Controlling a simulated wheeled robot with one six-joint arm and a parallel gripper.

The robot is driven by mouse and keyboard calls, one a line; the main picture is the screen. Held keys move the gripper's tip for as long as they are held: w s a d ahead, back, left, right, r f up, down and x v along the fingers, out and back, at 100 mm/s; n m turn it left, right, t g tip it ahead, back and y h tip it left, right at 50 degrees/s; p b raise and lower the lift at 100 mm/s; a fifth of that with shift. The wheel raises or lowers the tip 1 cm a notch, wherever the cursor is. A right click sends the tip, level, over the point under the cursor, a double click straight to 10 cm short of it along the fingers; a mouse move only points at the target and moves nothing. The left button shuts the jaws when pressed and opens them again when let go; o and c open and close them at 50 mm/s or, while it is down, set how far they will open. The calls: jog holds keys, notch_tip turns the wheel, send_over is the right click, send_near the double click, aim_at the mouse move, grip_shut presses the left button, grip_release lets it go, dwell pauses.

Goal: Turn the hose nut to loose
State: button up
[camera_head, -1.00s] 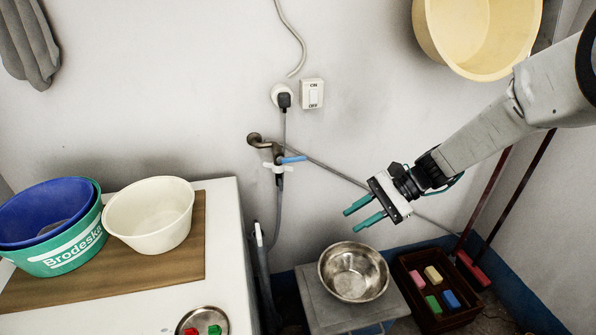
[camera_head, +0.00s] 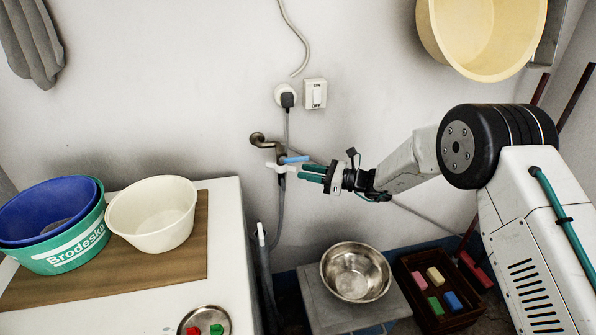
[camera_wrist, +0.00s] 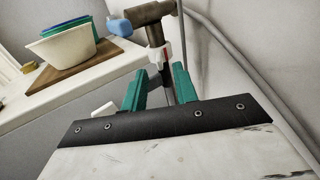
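The hose nut (camera_head: 279,168) is a white winged piece under the brass tap (camera_head: 262,141) on the wall, with a grey hose (camera_head: 277,215) hanging below it. The tap has a blue lever (camera_head: 293,159) pointing right. My gripper (camera_head: 304,172) has teal fingers and is just right of the nut, pointing left at it and apart from it. In the wrist view the two fingers (camera_wrist: 160,80) are spread with nothing held between them.
The white machine (camera_head: 223,235) with tubs on its board stands left of the hose. A metal bowl (camera_head: 355,250) on a grey stand and a brown crate (camera_head: 405,286) of colored blocks are below. A switch (camera_head: 315,94) is above right of the tap.

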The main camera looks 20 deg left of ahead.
aim_at(296, 171)
jog(key=a, duration=0.3)
jog(key=shift+s+a, duration=0.25)
jog(key=shift+a, duration=0.05)
grip_shut()
jog(key=shift+s+m+t, duration=0.2)
jog(key=shift+m+t, duration=0.1)
jog(key=shift+t, duration=0.1)
jog(key=shift+s+m+t+h, duration=0.1)
jog(key=shift+s+m+t, duration=0.2)
jog(key=shift+m+t, duration=0.5)
jog(key=shift+s+m+t+h, duration=0.1)
jog(key=shift+s+m+t, duration=0.25)
jog(key=shift+t, duration=0.7)
jog(key=shift+s+m+t+h, duration=0.1)
jog(key=shift+s+m+t, duration=0.1)
jog(key=shift+m+t, duration=0.6)
jog(key=shift+s+a+m+t+h, duration=0.1)
jog(key=shift+s+m+t+h, duration=0.25)
jog(key=shift+t, duration=0.35)
jog(key=shift+a+m+t+h, duration=0.1)
jog(key=shift+m+t+h, duration=0.1)
jog(key=shift+m+t, duration=0.35)
jog(key=shift+s+a+m+t+h, duration=0.1)
jog(key=shift+s+m+t+h, duration=0.15)
jog(key=shift+t, duration=0.55)
jog(key=shift+m+t, duration=0.3)
jog(key=shift+t, duration=0.1)
